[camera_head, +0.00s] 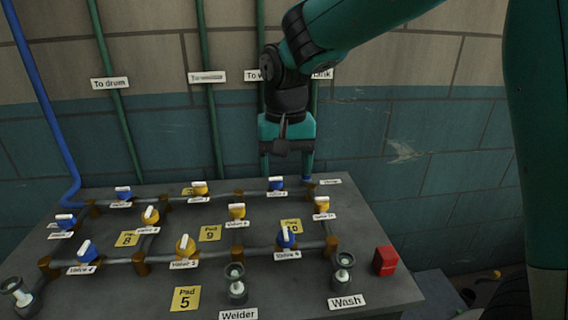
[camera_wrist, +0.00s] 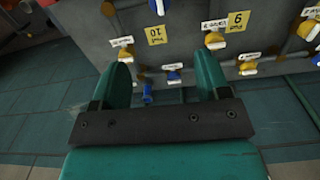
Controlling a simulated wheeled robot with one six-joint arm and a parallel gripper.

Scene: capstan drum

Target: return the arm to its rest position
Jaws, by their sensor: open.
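My arm reaches in from the upper right of the head view, in front of the wall. My gripper (camera_head: 287,168) hangs pointing down above the back edge of the grey valve table (camera_head: 375,262). Its two green fingers are spread apart, with nothing held between them. In the wrist view my gripper (camera_wrist: 163,75) also shows open. A blue-handled valve (camera_wrist: 173,75) and a blue pipe end (camera_wrist: 147,93) appear beyond the gap between the fingers. I cannot tell how far the fingers are from the table.
Blue and yellow valves (camera_head: 185,246) on pipes cover the table top. A red block (camera_head: 385,261) sits at its right side. Green pipes (camera_head: 210,125) and a blue pipe (camera_head: 42,90) run up the wall.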

